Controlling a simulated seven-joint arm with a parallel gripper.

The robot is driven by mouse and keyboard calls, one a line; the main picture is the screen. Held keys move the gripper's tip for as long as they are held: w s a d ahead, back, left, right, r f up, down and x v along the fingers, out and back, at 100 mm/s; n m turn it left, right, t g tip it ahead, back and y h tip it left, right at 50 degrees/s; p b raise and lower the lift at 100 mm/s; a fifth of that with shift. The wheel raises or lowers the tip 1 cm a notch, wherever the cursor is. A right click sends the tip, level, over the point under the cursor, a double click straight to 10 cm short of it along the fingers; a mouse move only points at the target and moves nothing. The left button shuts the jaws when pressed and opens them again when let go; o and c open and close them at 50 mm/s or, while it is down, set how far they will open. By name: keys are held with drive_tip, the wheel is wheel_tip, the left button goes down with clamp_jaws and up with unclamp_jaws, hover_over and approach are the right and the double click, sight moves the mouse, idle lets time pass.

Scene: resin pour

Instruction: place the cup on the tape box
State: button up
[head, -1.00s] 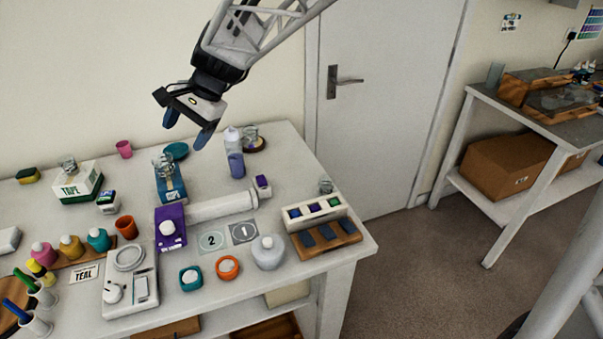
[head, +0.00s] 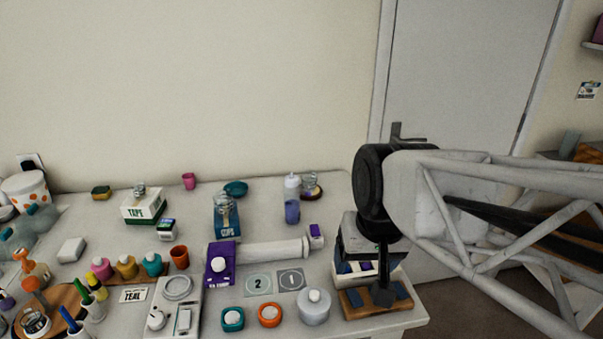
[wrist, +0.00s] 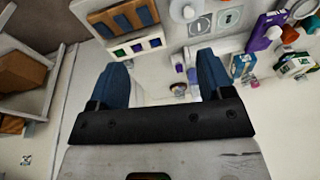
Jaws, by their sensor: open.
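The white and green tape box (head: 143,212) stands at the back left of the bench with clear glassware (head: 139,190) on top. It also shows at the right of the wrist view (wrist: 297,66). A blue box (head: 227,229) marked as cups holds a stack of clear cups (head: 225,201). A single clear cup, seen earlier near the bench's back right, is hidden by my arm in the head view; I cannot make it out surely in the wrist view. My gripper (wrist: 163,75) is open and empty, its blue fingers apart over the right end of the bench.
A rack of coloured blocks (wrist: 136,48) stands close to my gripper. A purple bottle (head: 292,207) and glassware on a coaster (head: 311,186) stand further back. A pink cup (head: 189,181), an orange cup (head: 179,257) and a long white roll (head: 268,250) are further left.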

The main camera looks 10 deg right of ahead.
drive_tip(key=s, duration=0.1)
drive_tip(key=d, duration=0.1)
drive_tip(key=s+f, duration=0.1)
drive_tip(key=shift+s+d+n+h, duration=0.25)
drive_tip(key=shift+s+n+h, duration=0.1)
drive_tip(key=shift+n+h, duration=0.05)
